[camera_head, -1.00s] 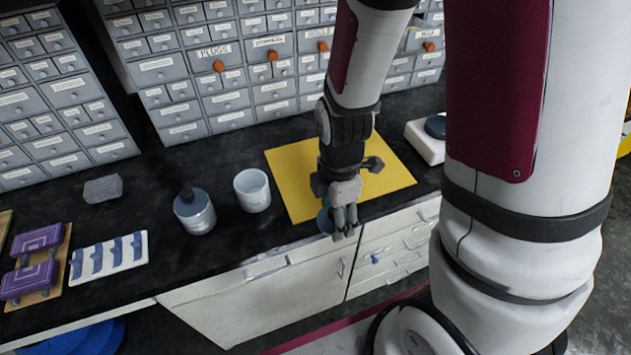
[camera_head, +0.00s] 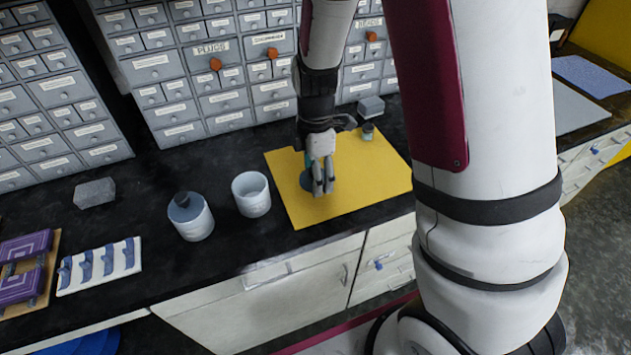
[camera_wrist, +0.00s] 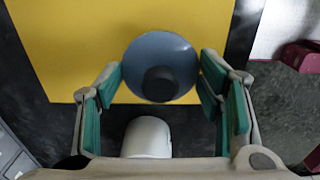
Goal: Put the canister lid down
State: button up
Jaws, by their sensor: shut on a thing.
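The canister lid (camera_wrist: 162,66) is a blue-grey disc with a dark round knob, between my green-padded fingers in the wrist view. In the head view it shows as a blue edge (camera_head: 305,182) beside the fingers. My gripper (camera_head: 322,190) is shut on the lid, over the yellow mat (camera_head: 375,190). I cannot tell whether the lid touches the mat. An open white canister (camera_head: 251,195) stands upright left of the mat.
A similar canister with a blue, dark-knobbed lid (camera_head: 190,217) stands further left. A small jar (camera_head: 367,132) stands at the mat's back edge, with a grey box (camera_head: 371,107) behind it. Labelled drawers (camera_head: 215,70) line the back. The mat's right side is clear.

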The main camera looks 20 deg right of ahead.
jog(key=shift+f, duration=1.7)
jog(key=shift+f, duration=0.15)
jog(key=o, duration=1.2)
